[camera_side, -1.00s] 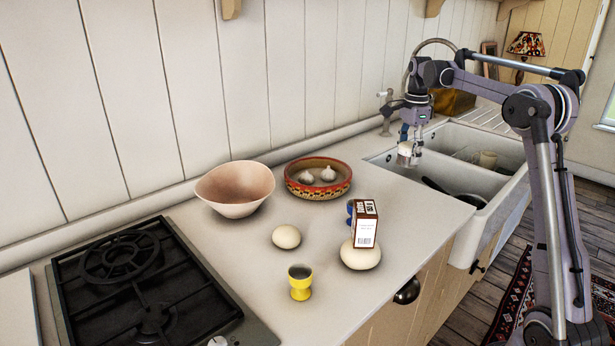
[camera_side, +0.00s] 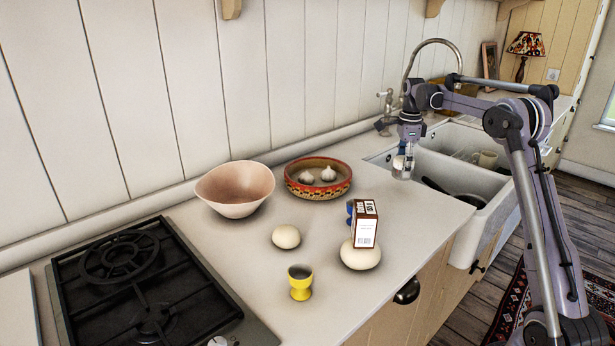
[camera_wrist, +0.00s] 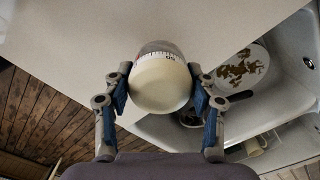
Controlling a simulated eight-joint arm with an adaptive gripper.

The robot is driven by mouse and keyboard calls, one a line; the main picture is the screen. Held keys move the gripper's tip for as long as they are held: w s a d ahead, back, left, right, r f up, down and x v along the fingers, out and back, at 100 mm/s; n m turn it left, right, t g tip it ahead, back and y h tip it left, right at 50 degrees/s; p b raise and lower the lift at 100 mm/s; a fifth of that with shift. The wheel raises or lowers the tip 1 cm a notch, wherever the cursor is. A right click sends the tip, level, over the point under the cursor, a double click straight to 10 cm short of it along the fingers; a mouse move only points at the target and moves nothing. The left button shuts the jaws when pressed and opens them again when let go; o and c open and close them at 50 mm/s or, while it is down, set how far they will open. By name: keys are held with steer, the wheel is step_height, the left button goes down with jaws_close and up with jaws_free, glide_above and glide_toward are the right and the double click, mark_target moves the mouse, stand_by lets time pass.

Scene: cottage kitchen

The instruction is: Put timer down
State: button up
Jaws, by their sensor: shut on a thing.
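The timer (camera_wrist: 160,82) is a rounded cream thing with a dark-topped band of marks, seen in the wrist view between my fingers. My gripper (camera_wrist: 160,90) is shut on it, one blue-padded finger on each side. In the side view my gripper (camera_side: 402,160) points down near the sink's left edge, and the timer (camera_side: 401,172) shows small and pale below it. I cannot tell whether the timer touches anything beneath it.
The sink (camera_side: 465,180) with dishes lies right of my gripper.

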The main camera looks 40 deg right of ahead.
mark_target(396, 178)
steer(key=shift+w+a+f, duration=0.3)
steer(key=shift+w+f, duration=0.15)
steer(key=shift+w, duration=0.15)
steer(key=shift+f, duration=2)
steer(key=shift+f, duration=0.1)
steer(key=o, duration=1.5)
steer(key=shift+c, duration=0.2)
step_height(396, 178, up, 12)
steer(key=shift+r, duration=0.1)
steer(key=shift+a, duration=0.1)
